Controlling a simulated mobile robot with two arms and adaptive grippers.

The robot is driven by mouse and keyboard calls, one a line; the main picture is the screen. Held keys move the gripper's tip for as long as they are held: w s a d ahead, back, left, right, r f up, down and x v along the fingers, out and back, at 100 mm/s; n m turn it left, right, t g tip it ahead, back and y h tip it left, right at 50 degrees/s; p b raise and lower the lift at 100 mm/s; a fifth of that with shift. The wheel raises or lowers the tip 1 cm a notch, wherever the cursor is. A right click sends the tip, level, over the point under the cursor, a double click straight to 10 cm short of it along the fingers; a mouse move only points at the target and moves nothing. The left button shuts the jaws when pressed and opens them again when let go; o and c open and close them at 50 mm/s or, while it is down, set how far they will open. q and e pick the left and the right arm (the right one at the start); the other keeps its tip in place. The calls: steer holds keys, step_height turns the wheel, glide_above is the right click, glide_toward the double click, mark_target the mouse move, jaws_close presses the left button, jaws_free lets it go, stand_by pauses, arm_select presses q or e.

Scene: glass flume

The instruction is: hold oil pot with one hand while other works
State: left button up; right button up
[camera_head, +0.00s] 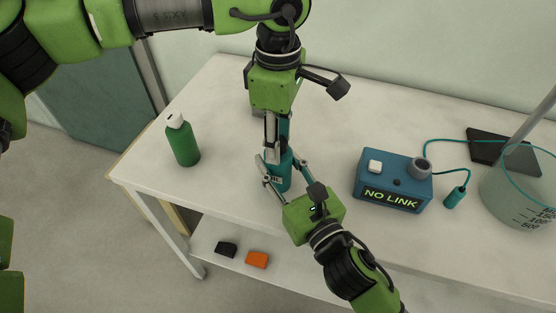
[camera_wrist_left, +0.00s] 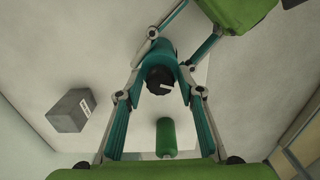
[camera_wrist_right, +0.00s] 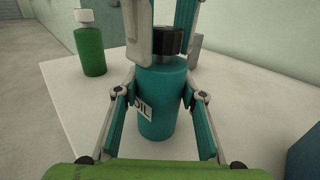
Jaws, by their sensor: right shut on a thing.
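The oil pot (camera_head: 283,178) is a teal cylinder with a black cap and a white label, upright on the white table. My right gripper (camera_head: 276,172) is shut on its body from the front; the right wrist view shows the pot (camera_wrist_right: 162,105) between the fingers. My left gripper (camera_head: 277,128) points down from above, its fingers apart on either side of the black cap (camera_wrist_left: 159,79). The left wrist view looks down on the cap between these fingers; contact with it cannot be made out. The left fingers hide part of the cap in the right wrist view.
A green bottle (camera_head: 183,142) with a white cap stands left. A grey box (camera_wrist_left: 70,111) stands behind the pot. To the right are a blue device (camera_head: 392,184) reading "NO LINK", a cabled teal probe (camera_head: 455,198), a glass beaker (camera_head: 518,185) and a dark flat slab (camera_head: 490,146).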

arm_select(q)
steer(key=c, duration=0.7)
steer(key=shift+o, duration=0.2)
steer(key=n, duration=1)
steer(key=o, duration=0.7)
steer(key=shift+c, duration=0.2)
